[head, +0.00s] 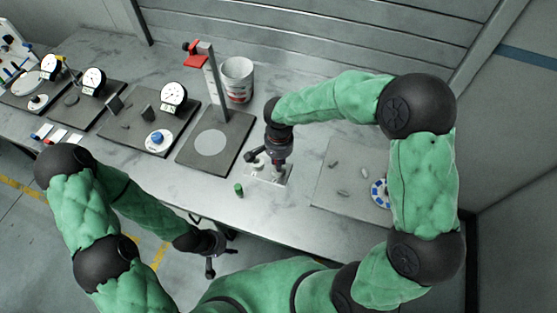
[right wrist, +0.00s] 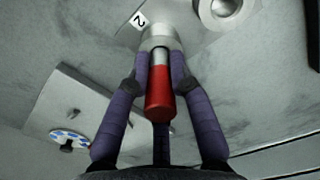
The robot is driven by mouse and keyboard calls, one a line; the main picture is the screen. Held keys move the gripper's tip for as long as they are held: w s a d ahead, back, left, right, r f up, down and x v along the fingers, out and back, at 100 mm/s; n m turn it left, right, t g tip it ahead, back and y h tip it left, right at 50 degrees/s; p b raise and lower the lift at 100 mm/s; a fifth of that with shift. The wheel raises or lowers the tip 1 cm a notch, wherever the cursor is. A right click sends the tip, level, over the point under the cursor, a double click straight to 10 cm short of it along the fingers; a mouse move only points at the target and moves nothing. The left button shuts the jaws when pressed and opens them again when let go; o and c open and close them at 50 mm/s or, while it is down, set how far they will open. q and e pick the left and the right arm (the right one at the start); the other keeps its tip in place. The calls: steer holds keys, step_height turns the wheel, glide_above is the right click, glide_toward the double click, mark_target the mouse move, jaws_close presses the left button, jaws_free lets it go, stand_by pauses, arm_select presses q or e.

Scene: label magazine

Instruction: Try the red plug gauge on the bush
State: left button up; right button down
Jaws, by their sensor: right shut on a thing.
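The red plug gauge (right wrist: 160,100) has a red handle and a metal end. In the right wrist view it sits between the fingers of my right gripper (right wrist: 160,82), which is shut on it. Its metal end points at a silver bush (right wrist: 157,38) near a label marked 2 and overlaps it; I cannot tell whether it is inside. In the head view my right gripper (head: 278,168) hides the gauge and this bush, above a small light plate (head: 266,181). My left gripper (head: 211,256) hangs empty in front of the bench edge, fingers spread.
A green cylinder (head: 239,190) stands near the front edge. Another ring-shaped bush (right wrist: 225,8) is beside the label. A dark stand (head: 192,159) and white bucket (head: 237,78) are left and behind. A grey plate (head: 328,198) with small parts lies right. Dial gauges (head: 173,95) stand left.

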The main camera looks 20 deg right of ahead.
steer(key=shift+r+p, duration=1.3)
steer(key=shift+r, duration=1.05)
